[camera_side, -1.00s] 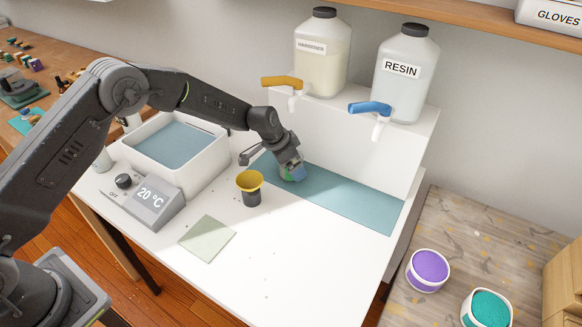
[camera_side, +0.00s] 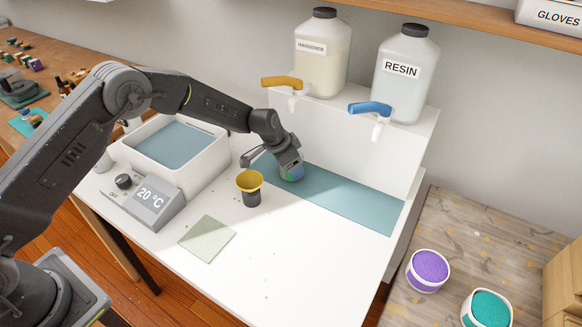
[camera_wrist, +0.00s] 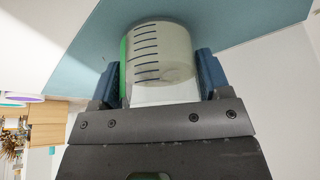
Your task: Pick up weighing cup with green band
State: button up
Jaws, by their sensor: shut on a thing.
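The weighing cup with the green band (camera_wrist: 160,62) is a clear cup with dark graduation lines. Its green band shows at the left side in the wrist view. My gripper (camera_wrist: 160,85) is shut on it, with a blue finger pad on each side. In the side view my gripper (camera_side: 289,163) is over the blue mat (camera_side: 350,198), and the cup (camera_side: 292,174) is mostly hidden below it. I cannot tell whether the cup touches the mat.
A dark cup with a yellow funnel-like top (camera_side: 250,187) stands just left of my gripper. The hardener (camera_side: 322,55) and resin (camera_side: 405,75) jugs with taps stand behind. A white-walled bath (camera_side: 215,165) is at left.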

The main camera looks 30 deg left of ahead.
jog(key=shift+r, duration=0.2)
